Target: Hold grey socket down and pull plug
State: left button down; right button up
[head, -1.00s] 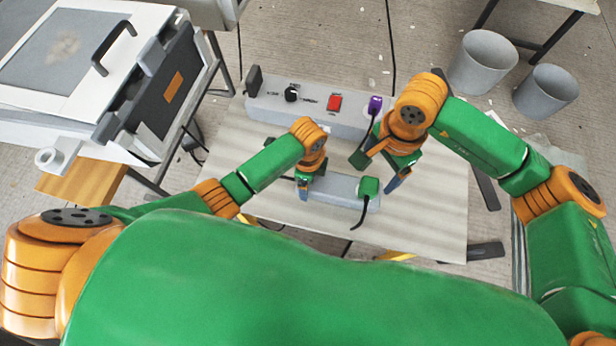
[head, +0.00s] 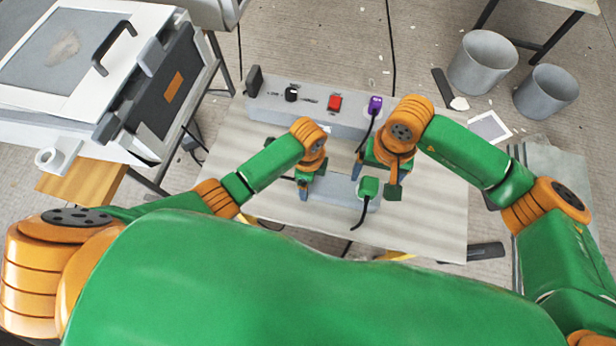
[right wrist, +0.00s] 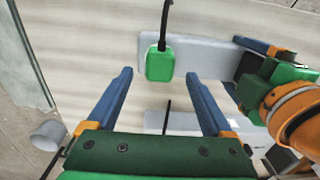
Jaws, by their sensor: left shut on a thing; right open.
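The grey socket (head: 330,192) is a long low block on the board, partly hidden by my arms in the head view; it also shows in the right wrist view (right wrist: 208,62). The green plug (head: 368,187), with a black cord, sits at its right end in the head view and shows clearly in the right wrist view (right wrist: 160,65). My left gripper (head: 303,190) is shut on the grey socket towards its left end. My right gripper (head: 375,181) is open above the plug. In the right wrist view its fingers (right wrist: 162,78) point towards the plug, one on each side, with gaps.
Behind the socket stands a grey panel box (head: 270,108) with a black knob, a red switch (head: 334,103) and a purple plug (head: 375,104) whose cord hangs near my right gripper. The board (head: 435,215) is clear at right. Two grey bins (head: 482,62) stand on the floor.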

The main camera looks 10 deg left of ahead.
aim_at(371, 184)
jog(key=shift+f, duration=2.8)
grip_shut()
jog(key=shift+r, duration=3)
jog(key=shift+r, duration=2.55)
